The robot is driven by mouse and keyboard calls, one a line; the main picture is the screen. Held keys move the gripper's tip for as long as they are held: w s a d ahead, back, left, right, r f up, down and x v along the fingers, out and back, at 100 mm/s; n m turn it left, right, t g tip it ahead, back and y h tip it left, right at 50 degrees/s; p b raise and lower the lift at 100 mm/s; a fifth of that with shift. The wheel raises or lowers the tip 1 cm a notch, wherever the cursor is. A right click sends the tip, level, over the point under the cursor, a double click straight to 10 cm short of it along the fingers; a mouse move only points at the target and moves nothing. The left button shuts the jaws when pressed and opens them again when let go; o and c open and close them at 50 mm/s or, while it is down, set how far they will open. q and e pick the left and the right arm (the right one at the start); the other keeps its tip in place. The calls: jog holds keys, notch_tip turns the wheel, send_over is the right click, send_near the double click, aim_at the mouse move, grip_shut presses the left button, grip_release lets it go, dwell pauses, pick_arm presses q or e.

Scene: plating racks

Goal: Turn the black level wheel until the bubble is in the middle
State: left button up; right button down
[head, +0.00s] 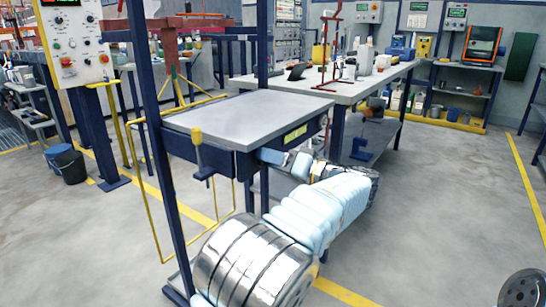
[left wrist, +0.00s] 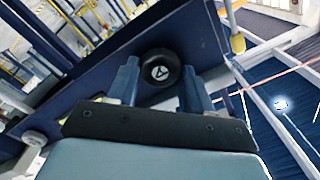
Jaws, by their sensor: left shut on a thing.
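The black level wheel (left wrist: 159,69) shows in the left wrist view, with a pale hub mark, on the dark blue frame (left wrist: 205,35). My left gripper (left wrist: 161,78) has one blue finger on each side of the wheel and is shut on it. In the head view my left gripper (head: 283,163) is at the front side of the grey-topped table (head: 250,118), below its right part, and the wheel is hidden there. A yellow-green level vial (head: 296,135) sits on the table's front edge; its bubble is too small to make out. My right gripper is not in view.
A yellow-handled clamp (head: 198,150) hangs at the table's front left corner. A blue upright post (head: 160,150) stands left of it. A long workbench (head: 350,88) with a red stand (head: 330,50) is behind.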

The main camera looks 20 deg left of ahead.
pick_arm(q)
jog(key=shift+m, duration=0.5)
jog(key=o, duration=1)
jog(key=shift+o, duration=0.2)
